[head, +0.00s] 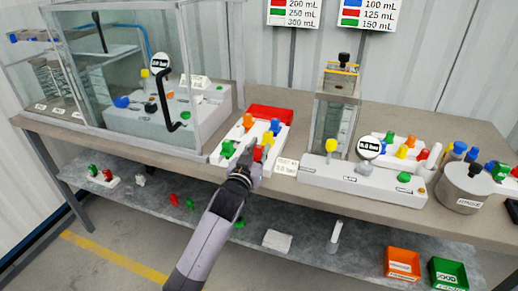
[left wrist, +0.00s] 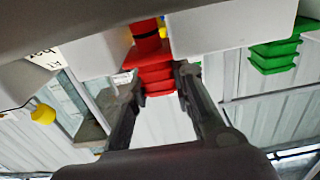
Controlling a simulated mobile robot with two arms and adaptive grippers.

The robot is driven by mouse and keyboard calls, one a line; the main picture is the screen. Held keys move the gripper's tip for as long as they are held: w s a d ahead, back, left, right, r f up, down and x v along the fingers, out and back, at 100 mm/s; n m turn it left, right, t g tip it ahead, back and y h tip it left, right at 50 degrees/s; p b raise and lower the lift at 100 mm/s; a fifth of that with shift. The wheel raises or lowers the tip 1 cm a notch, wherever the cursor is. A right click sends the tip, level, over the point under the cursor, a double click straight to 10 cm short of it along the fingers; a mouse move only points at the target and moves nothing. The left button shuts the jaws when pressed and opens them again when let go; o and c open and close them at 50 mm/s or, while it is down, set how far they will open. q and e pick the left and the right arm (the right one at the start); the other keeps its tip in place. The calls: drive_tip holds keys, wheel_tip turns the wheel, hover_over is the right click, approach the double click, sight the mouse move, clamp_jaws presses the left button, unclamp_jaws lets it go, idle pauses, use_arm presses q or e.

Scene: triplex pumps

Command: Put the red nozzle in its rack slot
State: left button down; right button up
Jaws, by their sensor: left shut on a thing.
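The red nozzle (head: 257,155) is at the front of the white rack (head: 217,158) in the head view, beside a green nozzle (head: 228,148). In the left wrist view the stepped red nozzle (left wrist: 157,78) sits between the fingertips of my left gripper (left wrist: 156,76), which is shut on it. Its upper part shows in a gap between white parts of the rack (left wrist: 235,30). I cannot tell if it is fully seated. In the head view my left gripper (head: 250,160) reaches the rack's front edge and partly hides the nozzle. My right gripper is not in view.
The rack also holds blue (head: 273,127) and orange (head: 247,120) nozzles, close together. A red tray (head: 271,112) lies behind it. A glass enclosure (head: 205,75) stands left, a pump unit (head: 365,185) right. A lower shelf (head: 310,225) runs below the bench.

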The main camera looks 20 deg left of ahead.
use_arm(q)
drive_tip(key=c, duration=1.4)
unclamp_jaws()
drive_tip(key=shift+r, duration=0.45)
drive_tip(key=s+p, duration=0.5)
drive_tip(key=s, duration=0.7)
drive_tip(key=shift+a+f+p, duration=0.15)
drive_tip(key=shift+a+p, duration=0.05)
drive_tip(key=shift+p, duration=0.15)
